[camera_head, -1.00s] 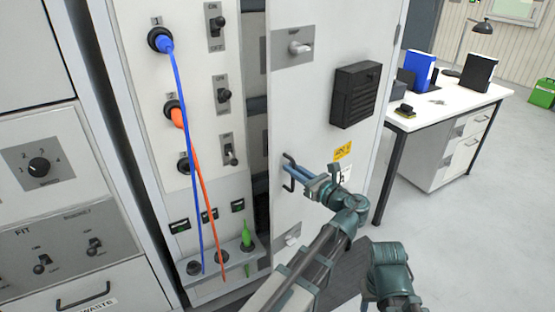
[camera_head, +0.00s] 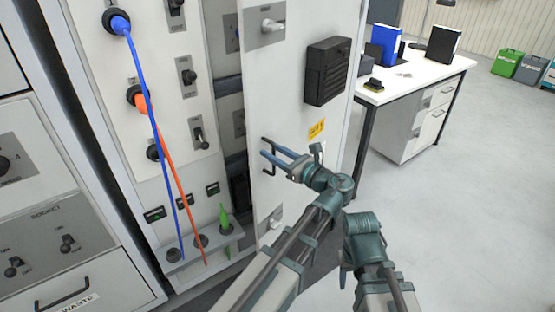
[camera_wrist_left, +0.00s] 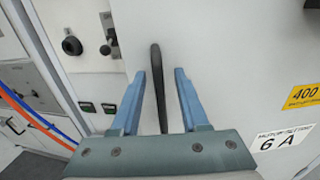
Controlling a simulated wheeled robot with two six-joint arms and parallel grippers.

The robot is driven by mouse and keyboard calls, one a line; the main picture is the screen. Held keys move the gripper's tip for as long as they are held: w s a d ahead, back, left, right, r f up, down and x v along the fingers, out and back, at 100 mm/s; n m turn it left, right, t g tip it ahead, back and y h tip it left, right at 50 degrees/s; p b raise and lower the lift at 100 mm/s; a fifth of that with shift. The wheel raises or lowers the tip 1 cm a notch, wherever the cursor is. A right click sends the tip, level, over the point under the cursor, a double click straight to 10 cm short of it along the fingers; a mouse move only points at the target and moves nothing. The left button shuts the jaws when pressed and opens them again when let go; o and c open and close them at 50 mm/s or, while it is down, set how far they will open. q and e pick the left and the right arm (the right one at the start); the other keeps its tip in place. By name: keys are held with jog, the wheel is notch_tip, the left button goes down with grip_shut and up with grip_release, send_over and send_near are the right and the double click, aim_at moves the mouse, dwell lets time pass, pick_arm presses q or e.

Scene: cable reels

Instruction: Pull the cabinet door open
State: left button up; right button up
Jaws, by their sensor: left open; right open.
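The cabinet door (camera_head: 285,100) is a tall light grey panel standing ajar, with a gap showing the dark inside at its left edge. Its black bar handle (camera_head: 270,172) is upright on the door's lower left part. My left gripper (camera_head: 272,156) is open at the handle. In the left wrist view the handle (camera_wrist_left: 156,85) stands between the two blue fingers of my left gripper (camera_wrist_left: 164,85), with space on both sides. My right gripper (camera_head: 343,280) is low in the head view, away from the door; its fingers are mostly hidden.
A panel with sockets and switches (camera_head: 165,60) stands left of the door, with a blue cable (camera_head: 147,110) and an orange cable (camera_head: 175,185) hanging down. A white desk (camera_head: 425,72) stands behind the door to the right. The floor (camera_head: 450,200) at right is clear.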

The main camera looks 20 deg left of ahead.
pick_arm(q)
jog(key=x, duration=1.4)
jog(key=v, duration=1.3)
jog(key=shift+a, duration=0.1)
jog(key=s+d+n+g+h+p, duration=0.8)
jog(key=s+d+n+h+p, duration=0.8)
jog(key=s+n+p, duration=0.45)
notch_tip(320, 180, down, 19)
jog(key=d+m+y+b, duration=0.1)
jog(key=b, duration=1.6)
jog(key=shift+r, duration=0.15)
